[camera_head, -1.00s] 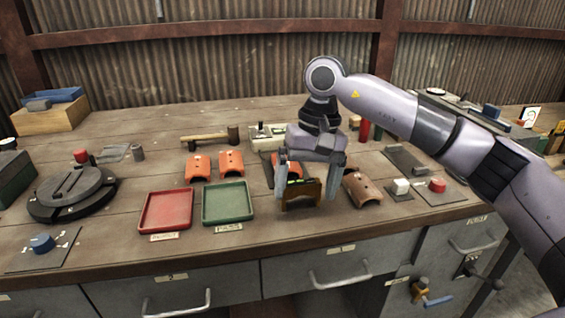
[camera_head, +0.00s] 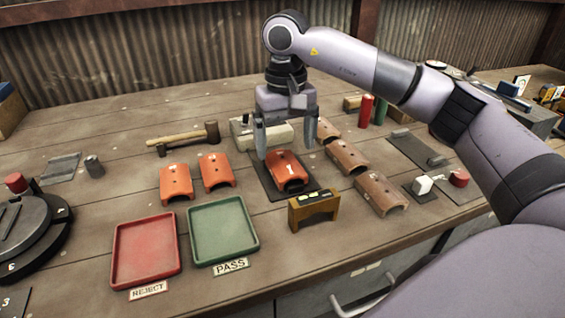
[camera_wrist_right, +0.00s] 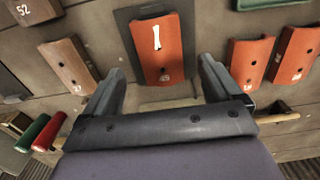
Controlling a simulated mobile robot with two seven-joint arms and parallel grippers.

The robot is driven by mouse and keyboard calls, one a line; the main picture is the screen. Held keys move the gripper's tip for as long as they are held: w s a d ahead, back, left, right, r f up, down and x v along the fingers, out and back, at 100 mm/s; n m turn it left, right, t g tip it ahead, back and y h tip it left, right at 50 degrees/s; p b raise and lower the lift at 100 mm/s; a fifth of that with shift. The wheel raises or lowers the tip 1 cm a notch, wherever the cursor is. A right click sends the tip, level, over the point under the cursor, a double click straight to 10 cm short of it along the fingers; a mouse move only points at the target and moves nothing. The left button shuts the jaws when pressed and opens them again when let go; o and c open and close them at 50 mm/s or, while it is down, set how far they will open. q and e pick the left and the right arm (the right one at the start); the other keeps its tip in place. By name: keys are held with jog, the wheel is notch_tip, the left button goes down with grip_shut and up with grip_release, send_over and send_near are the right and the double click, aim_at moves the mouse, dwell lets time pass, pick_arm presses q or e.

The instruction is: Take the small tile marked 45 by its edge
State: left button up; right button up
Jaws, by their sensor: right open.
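Several small curved tiles lie on the bench; no number 45 is clearly legible. An orange tile with a white stroke (camera_head: 288,168) lies on a dark mat (camera_head: 262,185); in the wrist view it (camera_wrist_right: 161,50) has a small blurred number at its lower end. Two more orange tiles (camera_head: 176,180) (camera_head: 216,170) lie left of it, their numbers unclear. Brown tiles (camera_head: 381,195) (camera_head: 346,157) lie to the right; one in the wrist view reads 52 (camera_wrist_right: 30,10). My right gripper (camera_head: 286,148) is open and empty above the mat tile's far end, fingers on either side. My left gripper is out of view.
A wooden bridge-shaped gauge (camera_head: 313,211) stands just in front of the mat. A red REJECT tray (camera_head: 121,280) and a green PASS tray (camera_head: 222,261) lie front left. A mallet (camera_head: 183,139) and a grey box (camera_head: 245,140) are behind.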

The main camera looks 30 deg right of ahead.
notch_tip(320, 180, down, 4)
jog(key=shift+s+f, duration=0.1)
jog(key=shift+f, duration=0.15)
jog(key=c, duration=1.2)
jog(key=shift+r, duration=0.1)
jog(key=shift+r, duration=0.6)
notch_tip(320, 180, up, 11)
notch_tip(320, 180, up, 8)
jog(key=p, duration=0.4)
send_over(285, 161)
jog(key=shift+f, duration=0.15)
